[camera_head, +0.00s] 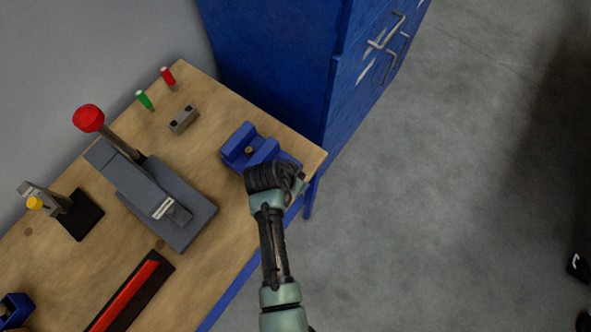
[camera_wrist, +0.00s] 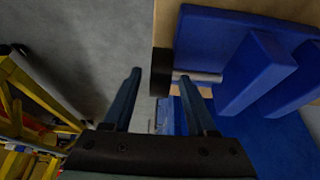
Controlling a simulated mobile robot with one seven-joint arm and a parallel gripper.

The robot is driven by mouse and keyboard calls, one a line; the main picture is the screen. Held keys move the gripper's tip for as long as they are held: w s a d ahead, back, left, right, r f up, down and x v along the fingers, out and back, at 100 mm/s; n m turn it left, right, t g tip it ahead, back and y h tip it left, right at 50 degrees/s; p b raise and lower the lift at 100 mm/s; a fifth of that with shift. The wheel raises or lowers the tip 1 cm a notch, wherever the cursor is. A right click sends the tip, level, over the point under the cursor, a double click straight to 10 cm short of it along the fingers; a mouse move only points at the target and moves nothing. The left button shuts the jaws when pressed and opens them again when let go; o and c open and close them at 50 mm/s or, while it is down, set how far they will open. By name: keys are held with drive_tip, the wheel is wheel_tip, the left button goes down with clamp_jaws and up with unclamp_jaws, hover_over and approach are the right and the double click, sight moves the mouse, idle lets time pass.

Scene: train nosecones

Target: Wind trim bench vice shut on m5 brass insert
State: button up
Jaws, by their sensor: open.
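The blue bench vice (camera_head: 243,139) sits at the right end of the wooden bench. A small brass-coloured piece (camera_head: 249,150), which looks like the M5 insert, shows in the gap between its jaws. In the wrist view the vice (camera_wrist: 257,70) fills the right side, with a grey screw rod (camera_wrist: 199,77) ending in a black knob (camera_wrist: 161,72). My gripper (camera_wrist: 161,78) is open, its fingertips appearing on either side of the knob; I cannot tell whether they touch it. In the head view my gripper (camera_head: 284,181) covers the vice's front end. The insert is not visible in the wrist view.
A grey lever press (camera_head: 155,200) with a red ball knob stands left of the vice. A small grey block (camera_head: 184,119) and green (camera_head: 144,99) and red (camera_head: 168,77) handles stand behind.

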drive_tip(key=shift+f, duration=0.25)
drive_tip(key=shift+c, duration=0.3)
clamp_jaws()
drive_tip(key=shift+w+d, duration=0.1)
